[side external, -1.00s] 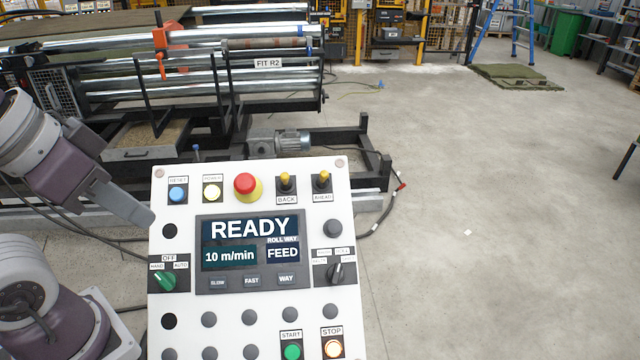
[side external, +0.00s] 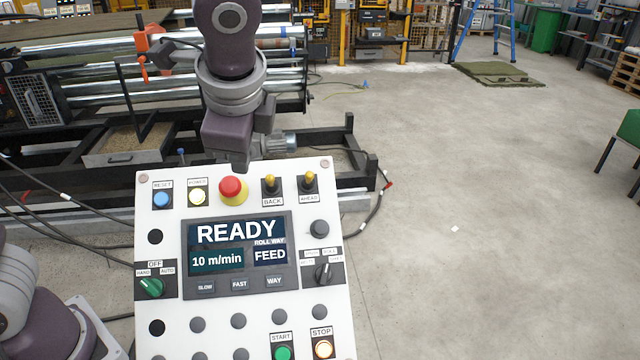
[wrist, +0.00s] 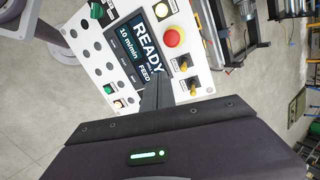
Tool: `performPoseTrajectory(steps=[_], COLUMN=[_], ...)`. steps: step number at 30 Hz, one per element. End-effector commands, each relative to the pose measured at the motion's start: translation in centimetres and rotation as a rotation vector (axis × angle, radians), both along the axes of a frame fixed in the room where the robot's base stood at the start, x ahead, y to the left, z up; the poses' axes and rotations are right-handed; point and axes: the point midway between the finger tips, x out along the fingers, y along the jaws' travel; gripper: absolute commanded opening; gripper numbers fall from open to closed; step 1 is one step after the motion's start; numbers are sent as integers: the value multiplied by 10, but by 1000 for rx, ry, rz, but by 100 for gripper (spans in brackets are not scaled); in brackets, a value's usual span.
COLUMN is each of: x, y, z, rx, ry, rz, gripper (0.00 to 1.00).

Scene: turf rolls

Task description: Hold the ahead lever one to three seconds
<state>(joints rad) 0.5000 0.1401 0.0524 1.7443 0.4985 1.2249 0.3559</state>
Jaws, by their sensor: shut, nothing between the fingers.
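The ahead lever (side external: 308,183) is a small yellow-tipped toggle at the panel's top right, standing up above its AHEAD label. It also shows in the wrist view (wrist: 193,86). The similar back lever (side external: 270,185) is just left of it. The white control panel (side external: 165,230) has a display (side external: 236,243) reading READY, 10 m/min and roll way FEED.
A red mushroom button (side external: 232,189) stands up left of the back lever. START (side external: 282,353) and STOP (side external: 323,348) buttons are at the bottom right. The roller machine (side external: 100,100) stands behind the panel. The floor to the right is open.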

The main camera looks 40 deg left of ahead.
Motion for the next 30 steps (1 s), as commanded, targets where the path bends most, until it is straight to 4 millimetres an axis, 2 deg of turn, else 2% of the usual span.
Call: performPoseTrajectory(steps=[1,3,6,9,12,16,23,26,30], x=[21,47,73,88,94,97,97,98,107], y=[-19,-43,-79,-109,-127,-136,-136,-133,-119], z=[-11,-25,-47,-64,-76,-81,-81,-83,-94], rx=[89,221,390,520,601,640,639,639,640], ry=[33,66,96,109,114,114,115,116,119], rz=[-91,-209,-353,-453,-510,-536,-535,-534,-532], gripper=[0,0,0,0,0,0,0,0,0])
